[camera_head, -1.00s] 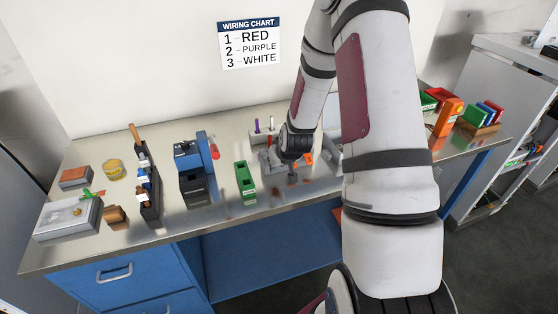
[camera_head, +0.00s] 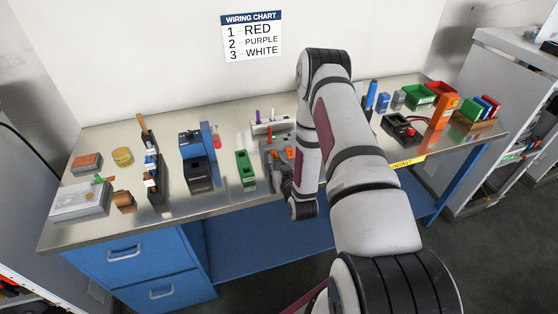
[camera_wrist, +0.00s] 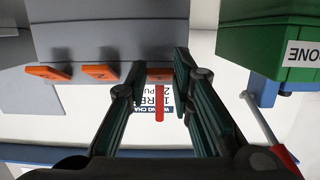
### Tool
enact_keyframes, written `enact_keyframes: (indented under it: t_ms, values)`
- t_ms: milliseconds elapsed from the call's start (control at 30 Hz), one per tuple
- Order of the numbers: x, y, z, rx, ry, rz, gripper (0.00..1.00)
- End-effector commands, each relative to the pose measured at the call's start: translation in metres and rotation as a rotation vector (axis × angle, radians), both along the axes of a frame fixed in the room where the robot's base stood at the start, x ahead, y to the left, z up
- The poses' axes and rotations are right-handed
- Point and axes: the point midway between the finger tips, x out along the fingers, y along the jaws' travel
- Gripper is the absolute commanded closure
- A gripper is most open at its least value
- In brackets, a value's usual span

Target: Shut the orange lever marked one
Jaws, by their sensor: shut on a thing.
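The grey connector block (camera_wrist: 110,38) fills the top left of the wrist view, with three orange levers along its edge. The rightmost lever (camera_wrist: 160,72) lies between the fingertips of my gripper (camera_wrist: 159,77), which is shut on it. A red wire (camera_wrist: 159,103) shows just below that lever. The middle lever (camera_wrist: 100,72) and left lever (camera_wrist: 48,72) are free and stick out. The lever marks are too small to read. In the head view the block (camera_head: 273,150) stands on the bench, with my gripper at its front, partly hidden by my arm.
The blue device (camera_head: 198,160) stands left on the bench (camera_head: 225,205). A wiring chart (camera_head: 252,38) hangs on the wall.

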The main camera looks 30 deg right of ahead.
Motion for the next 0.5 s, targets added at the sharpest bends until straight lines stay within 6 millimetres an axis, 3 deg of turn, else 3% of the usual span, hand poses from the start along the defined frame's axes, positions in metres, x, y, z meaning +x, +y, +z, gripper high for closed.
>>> enact_keyframes:
  t_ms: [500]
  values:
    - [0.0012,0.0001,-0.0061,-0.025,-0.089,0.001,1.0]
